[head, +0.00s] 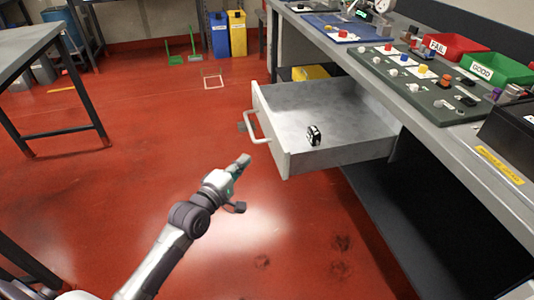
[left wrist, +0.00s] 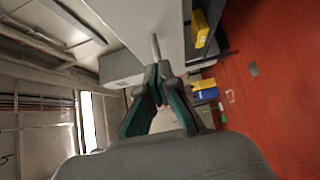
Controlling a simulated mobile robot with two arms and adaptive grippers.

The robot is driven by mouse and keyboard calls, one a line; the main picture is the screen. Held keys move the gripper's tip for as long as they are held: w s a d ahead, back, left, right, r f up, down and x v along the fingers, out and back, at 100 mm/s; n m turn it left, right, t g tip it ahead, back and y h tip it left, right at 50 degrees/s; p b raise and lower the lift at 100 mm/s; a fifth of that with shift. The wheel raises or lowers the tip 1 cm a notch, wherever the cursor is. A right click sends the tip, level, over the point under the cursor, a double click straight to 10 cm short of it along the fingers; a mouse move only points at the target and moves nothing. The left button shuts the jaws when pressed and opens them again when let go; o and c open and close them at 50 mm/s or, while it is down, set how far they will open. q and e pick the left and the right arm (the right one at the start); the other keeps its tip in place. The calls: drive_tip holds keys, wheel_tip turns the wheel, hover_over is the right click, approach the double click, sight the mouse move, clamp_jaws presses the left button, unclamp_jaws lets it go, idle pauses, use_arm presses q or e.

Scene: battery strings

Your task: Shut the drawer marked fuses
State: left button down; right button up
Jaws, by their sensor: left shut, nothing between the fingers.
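A grey drawer (head: 287,150) under the workbench stands pulled out far, with a bar handle (head: 257,128) on its front. I cannot read a label on it. A small black-and-white object (head: 313,136) lies inside. My left gripper (head: 243,162) is shut and empty, just in front of the drawer front, near the handle's lower end. In the left wrist view my left gripper (left wrist: 157,68) has its fingertips together, close to the handle bar (left wrist: 155,46) and the grey drawer front (left wrist: 130,18). I cannot tell whether they touch. My right gripper is not in view.
The workbench (head: 440,130) above carries a green board (head: 430,90), a red bin (head: 455,47) and a green bin (head: 497,68). A dark lower shelf (head: 420,220) lies below. The red floor (head: 130,180) in front of the drawer is clear. Another table (head: 30,40) stands at left.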

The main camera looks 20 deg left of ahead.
sight(273, 144)
use_arm(q)
drive_tip(key=w+d, duration=0.1)
drive_tip(key=w, duration=0.1)
drive_tip(key=w+d, duration=0.1)
drive_tip(key=w, duration=0.1)
drive_tip(key=w+d, duration=0.1)
drive_tip(key=w, duration=0.1)
drive_tip(key=shift+d+b, duration=0.25)
drive_tip(key=shift+b, duration=0.1)
drive_tip(key=shift+w+d, duration=0.25)
drive_tip(key=shift+d, duration=0.1)
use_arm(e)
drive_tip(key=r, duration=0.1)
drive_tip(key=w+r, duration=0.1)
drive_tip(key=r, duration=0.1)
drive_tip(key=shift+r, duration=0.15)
